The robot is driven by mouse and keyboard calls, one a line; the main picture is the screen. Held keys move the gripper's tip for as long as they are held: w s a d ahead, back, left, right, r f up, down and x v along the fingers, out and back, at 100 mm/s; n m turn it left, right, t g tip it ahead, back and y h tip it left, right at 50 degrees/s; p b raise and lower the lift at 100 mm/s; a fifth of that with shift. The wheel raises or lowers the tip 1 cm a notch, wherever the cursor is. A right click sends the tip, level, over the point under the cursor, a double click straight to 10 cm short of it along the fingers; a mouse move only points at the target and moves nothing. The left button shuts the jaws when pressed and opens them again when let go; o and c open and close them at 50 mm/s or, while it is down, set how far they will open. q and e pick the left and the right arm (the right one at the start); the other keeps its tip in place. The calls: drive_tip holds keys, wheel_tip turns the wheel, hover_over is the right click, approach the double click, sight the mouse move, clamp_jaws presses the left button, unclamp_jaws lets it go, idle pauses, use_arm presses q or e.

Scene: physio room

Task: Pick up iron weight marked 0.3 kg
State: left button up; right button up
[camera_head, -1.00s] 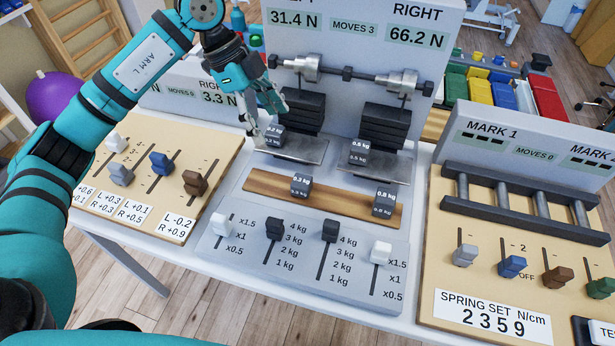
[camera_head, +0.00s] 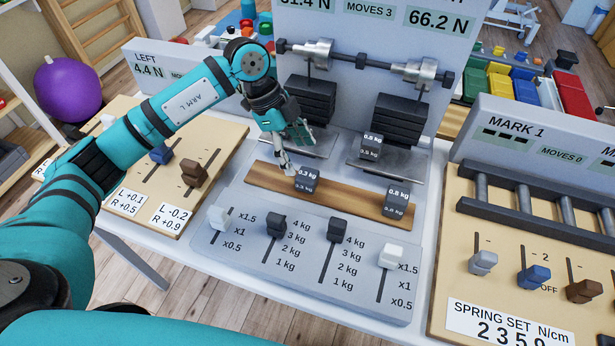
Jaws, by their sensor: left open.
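The iron weight marked 0.3 kg (camera_head: 306,181) is a small dark grey block on the left part of the wooden strip (camera_head: 348,195). My left gripper (camera_head: 293,153) is open, just behind and to the upper left of this weight. One fingertip is close to the block's left side; I cannot tell whether it touches. A second dark block, which seems marked 0.8 kg (camera_head: 397,199), sits at the strip's right end. Another small marked block (camera_head: 371,146) stands on the right metal plate (camera_head: 388,165). My gripper covers part of the left metal plate (camera_head: 318,143). My right gripper is not in view.
Dark stacked weights (camera_head: 310,100) hang over the left plate, and another stack (camera_head: 400,120) over the right. A spring panel (camera_head: 530,235) is at the right, a slider board (camera_head: 150,190) at the left.

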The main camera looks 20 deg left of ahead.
sight(307, 174)
use_arm(q)
drive_tip(key=p+x, duration=0.1)
drive_tip(key=x, duration=0.6)
drive_tip(key=shift+s+f, duration=0.1)
drive_tip(key=shift+f, duration=0.2)
clamp_jaws()
